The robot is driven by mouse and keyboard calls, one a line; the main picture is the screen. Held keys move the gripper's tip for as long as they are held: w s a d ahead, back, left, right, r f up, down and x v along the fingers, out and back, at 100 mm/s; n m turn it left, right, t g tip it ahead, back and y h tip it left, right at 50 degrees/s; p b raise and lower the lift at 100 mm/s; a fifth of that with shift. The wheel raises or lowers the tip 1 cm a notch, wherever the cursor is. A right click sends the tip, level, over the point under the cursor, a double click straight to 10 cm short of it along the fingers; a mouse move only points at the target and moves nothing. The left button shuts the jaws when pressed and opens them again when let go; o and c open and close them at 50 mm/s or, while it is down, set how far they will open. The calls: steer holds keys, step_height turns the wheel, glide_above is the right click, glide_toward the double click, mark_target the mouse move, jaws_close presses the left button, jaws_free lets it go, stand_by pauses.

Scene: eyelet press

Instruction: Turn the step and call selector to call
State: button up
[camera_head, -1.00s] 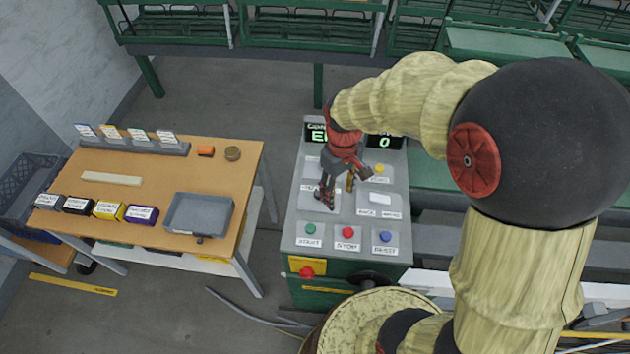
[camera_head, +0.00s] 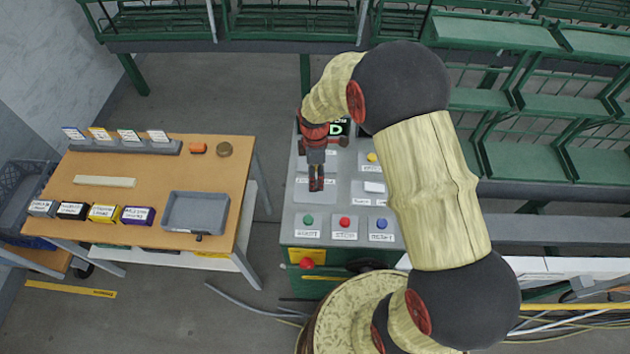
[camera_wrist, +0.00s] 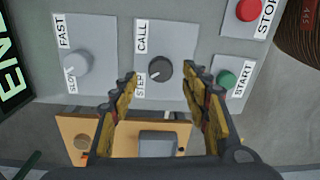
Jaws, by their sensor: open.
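The step and call selector (camera_wrist: 160,70) is a dark round knob on a pale plate in the wrist view. The CALL label (camera_wrist: 142,36) and STEP label (camera_wrist: 140,88) are beside it. A small light mark on the knob appears to point toward STEP. My gripper (camera_wrist: 161,80) is open, with one fingertip on each side of the knob in the picture; I cannot tell whether they touch it. In the head view my gripper (camera_head: 316,187) is over the left part of the grey console (camera_head: 345,208) and hides the selector.
A grey FAST/SLOW knob (camera_wrist: 77,62) is beside the selector. The green START button (camera_wrist: 227,78) and red STOP button (camera_wrist: 248,9) are on its other side. A red knob (camera_head: 306,263) sticks out from the console's front. A wooden table (camera_head: 150,165) stands to the left.

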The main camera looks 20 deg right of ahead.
steer(key=shift+s+f, duration=0.1)
steer(key=shift+f, duration=1.6)
steer(key=shift+c, duration=0.6)
steer(key=c, duration=1)
steer(key=shift+m, duration=0.3)
steer(key=shift+c, duration=0.2)
steer(key=m, duration=0.3)
steer(key=shift+b, duration=0.35)
steer(key=m, duration=0.3)
steer(key=shift+m, duration=0.4)
steer(key=m, duration=0.6)
steer(key=shift+m+b, duration=0.3)
steer(key=shift+b, duration=0.1)
